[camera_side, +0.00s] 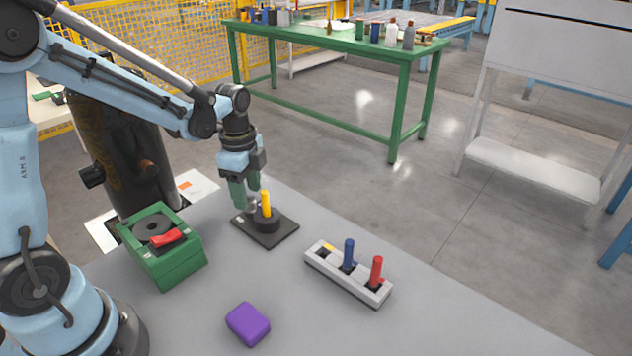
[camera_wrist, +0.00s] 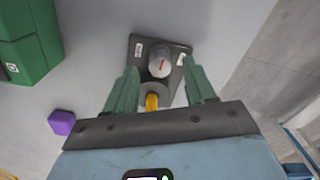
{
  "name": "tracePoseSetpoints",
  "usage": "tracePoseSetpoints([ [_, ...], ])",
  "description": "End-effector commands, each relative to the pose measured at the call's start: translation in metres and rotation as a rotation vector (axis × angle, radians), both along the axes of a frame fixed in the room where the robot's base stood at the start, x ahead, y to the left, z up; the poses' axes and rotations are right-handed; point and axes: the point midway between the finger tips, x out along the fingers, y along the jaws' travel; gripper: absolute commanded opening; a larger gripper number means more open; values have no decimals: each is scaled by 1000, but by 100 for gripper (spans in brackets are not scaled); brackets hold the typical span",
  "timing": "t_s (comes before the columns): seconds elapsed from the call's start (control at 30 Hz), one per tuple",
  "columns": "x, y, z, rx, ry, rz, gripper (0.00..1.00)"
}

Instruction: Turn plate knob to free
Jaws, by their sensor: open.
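The dark plate (camera_side: 270,240) lies on the grey table under my gripper and also shows in the wrist view (camera_wrist: 138,62). On it are a pale round knob (camera_wrist: 160,63) with a red mark and a dark round holder with a yellow peg (camera_side: 265,201) upright in it. The peg also shows in the wrist view (camera_wrist: 152,102). My gripper (camera_side: 246,206) points down with its green fingers open. In the wrist view the knob lies between the fingertips, with gaps on both sides. In the side view the fingers and peg partly hide it.
A green box (camera_side: 172,262) with a red lever (camera_side: 166,239) stands left of the plate. A pale rack (camera_side: 340,280) with a blue peg (camera_side: 348,252) and a red peg (camera_side: 376,270) is at the right. A purple block (camera_side: 247,324) lies in front.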

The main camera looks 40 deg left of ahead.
Motion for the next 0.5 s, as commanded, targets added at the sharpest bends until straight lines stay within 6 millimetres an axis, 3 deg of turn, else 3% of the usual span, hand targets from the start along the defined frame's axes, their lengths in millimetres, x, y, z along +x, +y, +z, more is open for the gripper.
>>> tracePoseSetpoints([
  [0.2,0,0,-16,0,0,0,55],
  [0.5,0,0,-19,0,0,0,55],
])
